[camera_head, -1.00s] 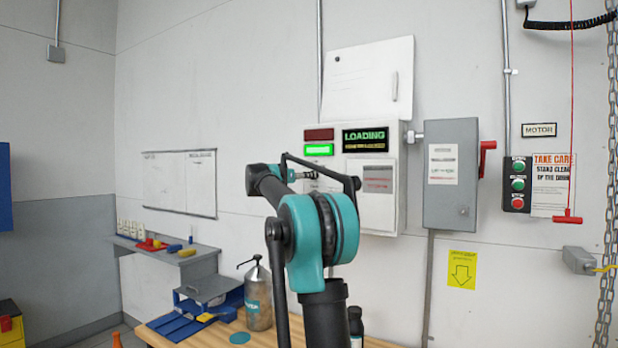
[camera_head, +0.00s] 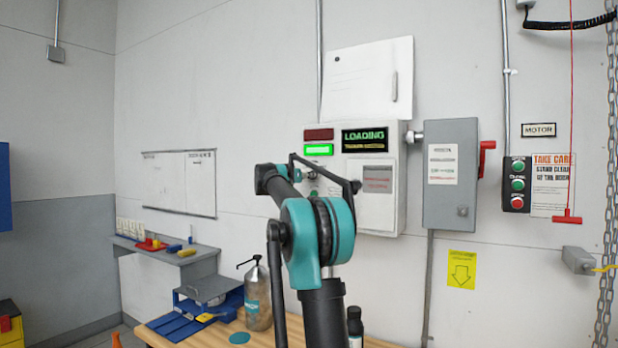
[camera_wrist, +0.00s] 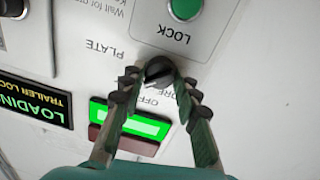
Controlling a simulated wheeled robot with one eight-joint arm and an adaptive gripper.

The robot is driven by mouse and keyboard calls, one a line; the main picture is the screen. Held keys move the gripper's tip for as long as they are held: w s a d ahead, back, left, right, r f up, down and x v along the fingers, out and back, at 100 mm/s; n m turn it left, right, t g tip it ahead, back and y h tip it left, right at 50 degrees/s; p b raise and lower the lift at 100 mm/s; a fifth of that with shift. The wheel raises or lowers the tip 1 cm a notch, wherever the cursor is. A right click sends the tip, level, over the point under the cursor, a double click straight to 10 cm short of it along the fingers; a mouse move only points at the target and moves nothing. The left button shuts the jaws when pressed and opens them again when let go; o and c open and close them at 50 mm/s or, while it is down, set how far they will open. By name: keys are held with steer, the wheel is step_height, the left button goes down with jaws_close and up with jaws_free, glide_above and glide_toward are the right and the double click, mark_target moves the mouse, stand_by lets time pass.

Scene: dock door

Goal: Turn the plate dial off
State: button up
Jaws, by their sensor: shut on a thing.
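The plate dial (camera_wrist: 158,70) is a small dark round knob on the white control panel, under the upside-down PLATE label in the wrist view. My gripper (camera_wrist: 158,77) has its two fingers on either side of the knob, shut on it. The OFF label (camera_wrist: 147,101) and a partly covered label ending in "ORE" lie beside the dial. The knob's exact pointing direction is hard to tell.
A green LOCK button (camera_wrist: 185,8) sits close to the dial. A lit green lamp (camera_head: 319,150) and LOADING display (camera_head: 364,140) are above. A grey switch box (camera_head: 450,205) with a red lever (camera_head: 486,158) stands right.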

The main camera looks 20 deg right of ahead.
steer(key=shift+c, duration=0.7)
steer(key=shift+n, duration=0.3)
steer(key=n+t, duration=0.1)
steer(key=n, duration=0.8)
steer(key=shift+f, duration=0.1)
steer(key=shift+n, duration=0.3)
steer(key=o, duration=1.2)
steer(key=shift+c, duration=0.2)
